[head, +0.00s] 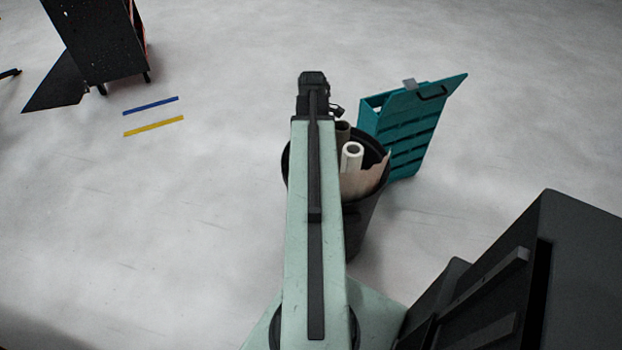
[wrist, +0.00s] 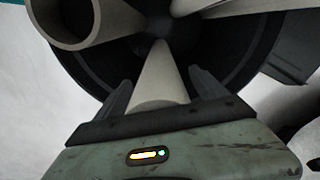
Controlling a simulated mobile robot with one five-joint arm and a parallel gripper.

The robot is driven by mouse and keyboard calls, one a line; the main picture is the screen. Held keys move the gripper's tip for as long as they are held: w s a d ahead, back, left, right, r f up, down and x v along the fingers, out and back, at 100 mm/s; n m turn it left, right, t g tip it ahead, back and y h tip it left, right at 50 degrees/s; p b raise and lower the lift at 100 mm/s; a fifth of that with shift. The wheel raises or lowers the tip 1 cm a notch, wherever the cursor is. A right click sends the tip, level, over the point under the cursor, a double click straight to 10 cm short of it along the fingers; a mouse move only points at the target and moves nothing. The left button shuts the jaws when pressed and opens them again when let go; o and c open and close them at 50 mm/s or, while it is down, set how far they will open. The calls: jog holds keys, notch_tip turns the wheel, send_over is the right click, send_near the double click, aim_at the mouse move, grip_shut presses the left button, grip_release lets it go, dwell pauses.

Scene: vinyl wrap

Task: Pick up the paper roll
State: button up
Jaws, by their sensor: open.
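A black bin (head: 362,232) holds several paper rolls. In the head view a white hollow roll (head: 352,156) and a torn-edged tan sheet or roll (head: 362,182) stand in it, with a darker tube (head: 342,132) behind. My gripper (head: 313,80) is at the far end of my arm, which hides the bin's left part. In the wrist view my gripper (wrist: 160,78) is open over the bin, with a pale roll (wrist: 160,88) between its fingers. I cannot tell whether they touch it. A hollow tube (wrist: 96,22) lies at upper left, and another pale roll (wrist: 240,6) at upper right.
A teal slatted crate or panel (head: 412,130) stands right behind the bin. A large dark cabinet-like object (head: 575,270) fills the lower right. A black stand (head: 105,45) is at upper left, near blue (head: 150,106) and yellow (head: 153,126) floor strips.

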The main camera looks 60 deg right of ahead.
grip_shut()
